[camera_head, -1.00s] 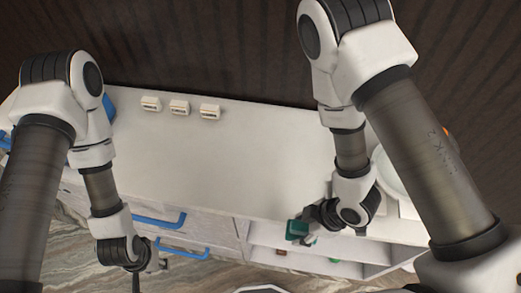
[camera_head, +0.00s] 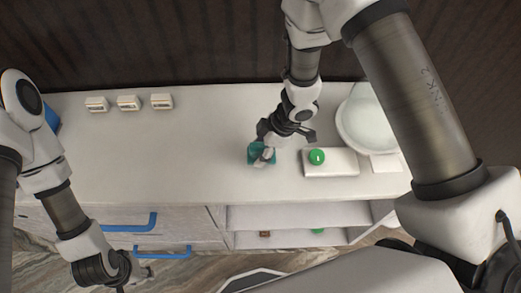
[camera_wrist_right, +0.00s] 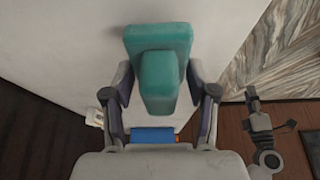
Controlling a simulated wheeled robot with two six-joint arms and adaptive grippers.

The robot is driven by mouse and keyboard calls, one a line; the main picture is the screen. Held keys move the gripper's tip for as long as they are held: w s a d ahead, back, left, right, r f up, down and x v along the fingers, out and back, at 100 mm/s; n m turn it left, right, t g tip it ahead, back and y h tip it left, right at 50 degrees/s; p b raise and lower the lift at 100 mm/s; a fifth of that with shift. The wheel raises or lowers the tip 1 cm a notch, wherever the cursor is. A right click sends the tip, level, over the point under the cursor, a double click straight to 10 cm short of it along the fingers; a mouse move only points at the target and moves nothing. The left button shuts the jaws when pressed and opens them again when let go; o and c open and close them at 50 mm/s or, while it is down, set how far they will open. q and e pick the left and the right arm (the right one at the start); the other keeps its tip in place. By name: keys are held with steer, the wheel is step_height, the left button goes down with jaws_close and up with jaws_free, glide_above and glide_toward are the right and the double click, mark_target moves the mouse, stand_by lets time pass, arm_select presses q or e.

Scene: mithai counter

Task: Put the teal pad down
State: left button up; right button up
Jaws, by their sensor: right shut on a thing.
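The teal pad (camera_head: 257,158) is over the white counter top, left of the white block with the green disc. My right gripper (camera_head: 266,150) is shut on it. In the right wrist view the pad (camera_wrist_right: 158,40) is a flat teal slab with a raised block, and the right gripper's fingers (camera_wrist_right: 160,92) stand on both sides of that block. I cannot tell whether the pad touches the counter. My left gripper (camera_head: 142,272) is low at the left, in front of the drawers; its fingers are too small to read.
The white counter top (camera_head: 200,165) is clear left of the pad. Three small white label holders (camera_head: 128,102) stand at the back left. A white block (camera_head: 338,165) with a green disc (camera_head: 317,156) and a pale round bowl (camera_head: 365,122) are at the right. Blue-handled drawers (camera_head: 130,226) and open shelves are below.

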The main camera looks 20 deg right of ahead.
step_height(320, 180, down, 3)
steer(key=shift+f, duration=0.3)
steer(key=o, duration=1)
steer(key=p+v, duration=0.1)
steer(key=v, duration=1.1)
steer(key=shift+p, duration=0.3)
